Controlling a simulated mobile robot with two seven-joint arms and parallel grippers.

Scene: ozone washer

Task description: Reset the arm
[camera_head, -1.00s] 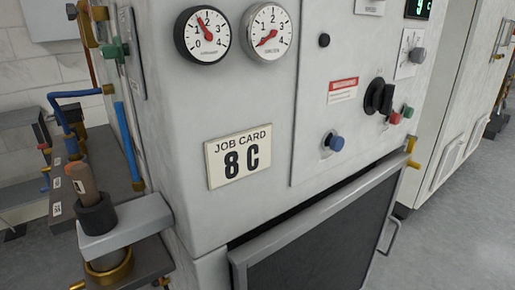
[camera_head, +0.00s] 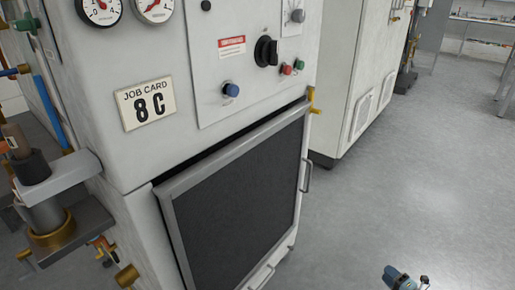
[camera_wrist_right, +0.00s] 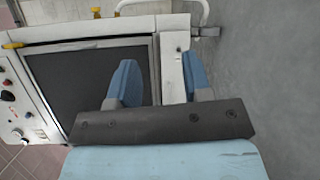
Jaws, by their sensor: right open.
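My right gripper (camera_head: 405,279) shows only in part at the bottom right edge of the head view, above the grey floor and well apart from the washer. In the right wrist view, its two blue fingers (camera_wrist_right: 160,72) are spread wide with nothing between them, and the washer's dark door shows beyond them. My left gripper is in neither view.
A valve fitting (camera_head: 50,190) sticks out at the left. Open floor (camera_head: 410,190) lies to the right.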

